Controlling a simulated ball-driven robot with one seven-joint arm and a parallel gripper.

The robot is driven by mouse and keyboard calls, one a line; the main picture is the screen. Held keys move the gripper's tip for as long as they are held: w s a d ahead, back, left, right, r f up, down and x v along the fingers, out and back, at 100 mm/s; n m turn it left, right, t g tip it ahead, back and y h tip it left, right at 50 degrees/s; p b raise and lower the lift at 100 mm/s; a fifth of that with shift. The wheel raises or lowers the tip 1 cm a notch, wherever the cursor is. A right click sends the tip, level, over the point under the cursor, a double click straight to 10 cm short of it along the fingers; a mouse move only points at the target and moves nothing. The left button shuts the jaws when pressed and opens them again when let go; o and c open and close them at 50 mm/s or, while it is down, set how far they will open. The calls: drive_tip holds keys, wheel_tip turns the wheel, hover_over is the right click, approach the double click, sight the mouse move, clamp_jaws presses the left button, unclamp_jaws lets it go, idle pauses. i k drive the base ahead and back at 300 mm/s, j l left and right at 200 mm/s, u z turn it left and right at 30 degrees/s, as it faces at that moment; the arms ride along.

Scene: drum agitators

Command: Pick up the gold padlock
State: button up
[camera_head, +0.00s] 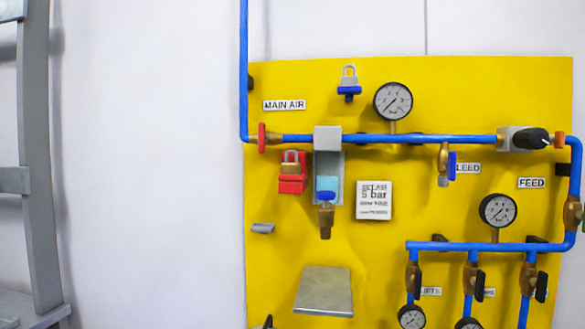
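The gold padlock (290,168) sits in a red holder (291,186) on the yellow panel, below the MAIN AIR label and left of the grey block. It is small in the head view; its lower part is hidden by the red holder. My gripper is not in view.
Blue pipe (390,138) with a red valve handle (262,138) runs just above the padlock. A grey shelf (323,291) juts out below. Clear wall lies left.

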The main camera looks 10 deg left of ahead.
sight(288, 168)
drive_tip(key=i+l, duration=0.15)
drive_tip(key=i, duration=0.45)
drive_tip(key=i+l+u, duration=0.15)
drive_tip(key=i+u, duration=0.2)
drive_tip(key=i+l+u, duration=0.2)
drive_tip(key=u, duration=0.15)
drive_tip(key=i+l, duration=0.05)
drive_tip(key=i, duration=0.05)
